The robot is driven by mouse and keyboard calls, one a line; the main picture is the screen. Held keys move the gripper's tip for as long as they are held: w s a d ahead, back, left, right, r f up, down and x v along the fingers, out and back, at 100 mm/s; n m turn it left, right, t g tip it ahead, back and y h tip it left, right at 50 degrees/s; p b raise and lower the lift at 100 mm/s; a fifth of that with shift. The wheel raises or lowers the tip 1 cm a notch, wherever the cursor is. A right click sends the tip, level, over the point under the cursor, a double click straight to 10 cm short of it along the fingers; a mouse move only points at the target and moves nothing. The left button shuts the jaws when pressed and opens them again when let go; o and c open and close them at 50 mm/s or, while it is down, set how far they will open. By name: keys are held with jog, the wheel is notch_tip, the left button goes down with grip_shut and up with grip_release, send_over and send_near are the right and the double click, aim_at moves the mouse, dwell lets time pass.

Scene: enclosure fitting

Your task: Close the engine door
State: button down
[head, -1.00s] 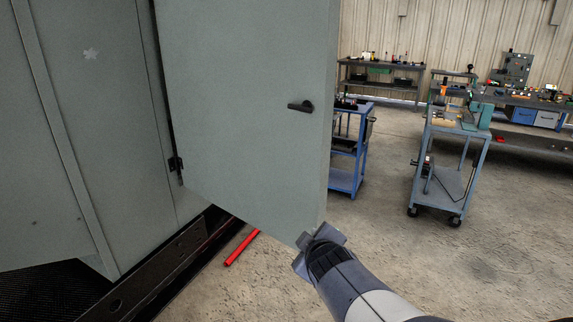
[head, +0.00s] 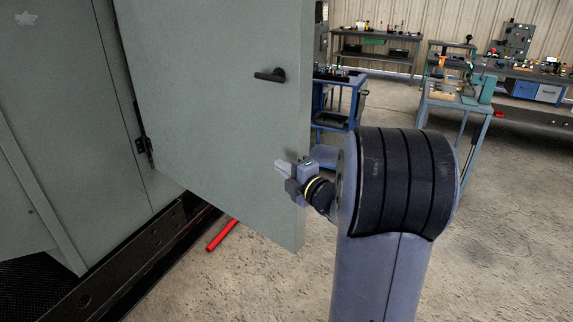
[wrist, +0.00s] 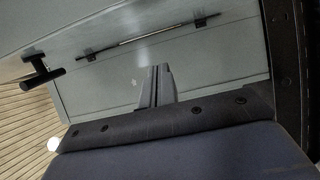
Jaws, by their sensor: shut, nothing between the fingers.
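The engine door (head: 210,110) is a grey-green panel standing open, hinged at its left edge to the enclosure (head: 60,110). Its dark lever handle (head: 270,75) is near the free right edge. My gripper (head: 282,168) is shut and empty, below the handle by the lower right part of the door. I cannot tell whether it touches the panel. In the wrist view, the closed fingers (wrist: 155,85) point at a grey panel, with the door handle (wrist: 42,73) at the left. The door's other face is hidden in the head view.
A dark base rail (head: 120,275) runs below the enclosure, with a red bar (head: 222,235) on the floor beside it. A blue cart (head: 335,115) stands behind the door. Another cart (head: 455,100) and workbenches (head: 375,55) are farther back. Concrete floor at right is open.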

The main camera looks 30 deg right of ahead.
aim_at(277, 151)
jog(key=w+p, duration=0.1)
jog(key=w, duration=0.4)
jog(key=w+d+p, duration=0.1)
jog(key=w, duration=0.2)
jog(key=shift+w+r+p, duration=0.1)
jog(key=shift+p, duration=0.25)
jog(key=shift+w+d, duration=0.25)
jog(key=shift+d, duration=0.35)
